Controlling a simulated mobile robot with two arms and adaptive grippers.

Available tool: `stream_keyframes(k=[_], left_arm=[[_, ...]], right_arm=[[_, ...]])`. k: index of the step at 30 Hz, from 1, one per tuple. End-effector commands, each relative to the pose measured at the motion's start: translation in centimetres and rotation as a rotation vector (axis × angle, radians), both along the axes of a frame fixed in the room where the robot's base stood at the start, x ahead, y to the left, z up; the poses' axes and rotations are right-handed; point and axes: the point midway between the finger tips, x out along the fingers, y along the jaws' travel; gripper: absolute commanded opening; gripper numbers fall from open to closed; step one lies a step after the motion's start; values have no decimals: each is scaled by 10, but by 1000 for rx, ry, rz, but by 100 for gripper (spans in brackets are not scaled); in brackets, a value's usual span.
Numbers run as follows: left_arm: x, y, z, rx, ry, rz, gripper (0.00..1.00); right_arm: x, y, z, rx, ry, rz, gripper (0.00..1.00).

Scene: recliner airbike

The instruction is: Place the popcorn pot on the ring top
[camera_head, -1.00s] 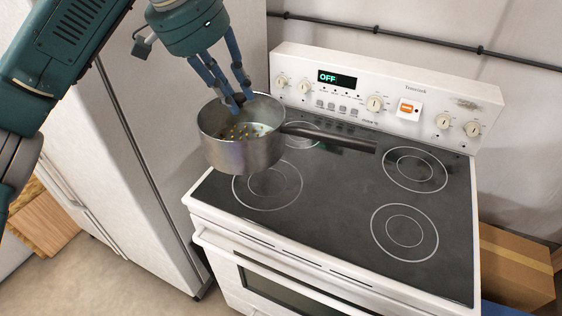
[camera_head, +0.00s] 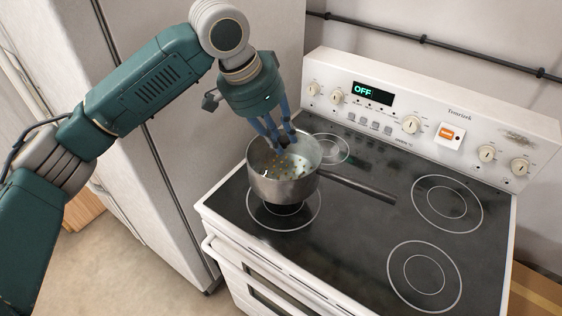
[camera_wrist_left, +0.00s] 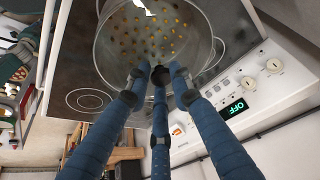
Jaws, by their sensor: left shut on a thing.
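The popcorn pot (camera_head: 283,186) is a grey metal saucepan with yellow kernels inside and a long handle pointing right. It is upright over the front-left ring (camera_head: 252,215) of the black stove top, with a dark shadow under its base. I cannot tell whether its base touches the glass. My left gripper (camera_head: 284,142) comes down from above at the pot's far side, its fingers shut on the rim. In the left wrist view the fingertips (camera_wrist_left: 160,75) meet the wall of the pot (camera_wrist_left: 150,35). My right gripper is not in view.
The other rings, back left (camera_head: 330,150), back right (camera_head: 447,202) and front right (camera_head: 425,277), are bare. The control panel (camera_head: 420,115) with knobs and an "OFF" display stands behind. A white fridge (camera_head: 170,170) stands left of the stove. A cardboard box (camera_head: 537,295) is at the right.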

Motion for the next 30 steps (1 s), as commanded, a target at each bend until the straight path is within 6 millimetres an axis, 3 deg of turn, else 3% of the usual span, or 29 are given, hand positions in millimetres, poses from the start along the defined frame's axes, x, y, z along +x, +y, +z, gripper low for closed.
stream_keyframes(k=[6,13,20,27,28,30], left_arm=[[0,0,-33,-3,-3,-1,0],[1,0,-48,-3,-3,-1,0],[1,0,-79,-2,-2,0,0],[1,-1,-84,-3,-4,-1,0],[0,0,-86,0,0,0,28],[0,0,-86,0,0,0,41]], right_arm=[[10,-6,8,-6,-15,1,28],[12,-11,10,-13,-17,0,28],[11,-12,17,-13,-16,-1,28],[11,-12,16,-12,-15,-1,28],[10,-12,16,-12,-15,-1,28],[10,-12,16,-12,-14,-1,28]])
